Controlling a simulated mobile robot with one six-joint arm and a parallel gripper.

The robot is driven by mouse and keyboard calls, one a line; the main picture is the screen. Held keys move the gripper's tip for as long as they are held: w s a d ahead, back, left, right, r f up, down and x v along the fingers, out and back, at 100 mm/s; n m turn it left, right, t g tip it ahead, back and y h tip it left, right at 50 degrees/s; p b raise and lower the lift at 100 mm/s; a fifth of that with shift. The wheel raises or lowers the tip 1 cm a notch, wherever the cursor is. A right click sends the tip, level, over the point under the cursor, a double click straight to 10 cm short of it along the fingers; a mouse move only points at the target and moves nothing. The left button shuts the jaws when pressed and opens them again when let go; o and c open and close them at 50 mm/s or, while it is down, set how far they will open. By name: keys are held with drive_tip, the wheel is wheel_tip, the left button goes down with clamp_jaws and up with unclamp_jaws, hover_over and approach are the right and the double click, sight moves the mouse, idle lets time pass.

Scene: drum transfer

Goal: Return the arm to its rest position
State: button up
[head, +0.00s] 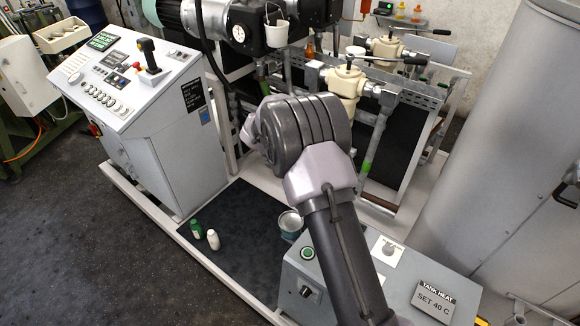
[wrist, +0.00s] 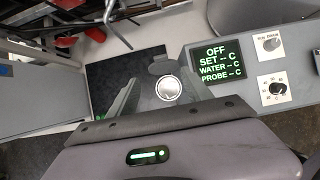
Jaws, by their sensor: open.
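My arm (head: 325,225) rises from the lower middle of the head view and bends at a grey, ribbed joint above the skid. It is held out over the area between the control desk and the grey heater box. In the wrist view my gripper (wrist: 164,80) shows two grey fingers spread apart. No object is clamped between them. A round, pale-topped thing (wrist: 168,88) shows in the gap between the fingers, lower down. In the head view the fingers are hidden behind my arm.
A control desk (head: 165,125) stands left. A pot (head: 290,223), a green bottle (head: 196,229) and a white bottle (head: 213,240) stand on the dark mat (head: 240,265). Cream valves (head: 345,85) are behind my arm. A large grey tank (head: 500,150) is right. The heater box (head: 300,270) is in front.

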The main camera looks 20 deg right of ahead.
drive_tip(key=s+a+r+m+y+b, duration=0.1)
drive_tip(key=s+a+r+m+b, duration=0.1)
drive_tip(key=s+r+m+b, duration=0.25)
drive_tip(key=s+a+r+m+y+b, duration=0.1)
drive_tip(key=s+a+r+m+b, duration=0.15)
drive_tip(key=s+m, duration=0.45)
drive_tip(key=s+a+r+m+y+b, duration=0.1)
drive_tip(key=s+a+r+m+b, duration=0.15)
drive_tip(key=s+m+b, duration=0.4)
drive_tip(key=s+a+f+m+y+b, duration=0.1)
drive_tip(key=s+a+m, duration=0.1)
drive_tip(key=s, duration=0.5)
drive_tip(key=s+a+f+m+t+y+b, duration=0.1)
drive_tip(key=s+a+f+m+b, duration=0.1)
drive_tip(key=s+m, duration=0.3)
drive_tip(key=s+a+f+m+t+y+b, duration=0.1)
drive_tip(key=s+a+f+m+y+b, duration=0.1)
drive_tip(key=s, duration=0.7)
drive_tip(key=shift+a+m, duration=0.45)
drive_tip(key=shift+m, duration=0.65)
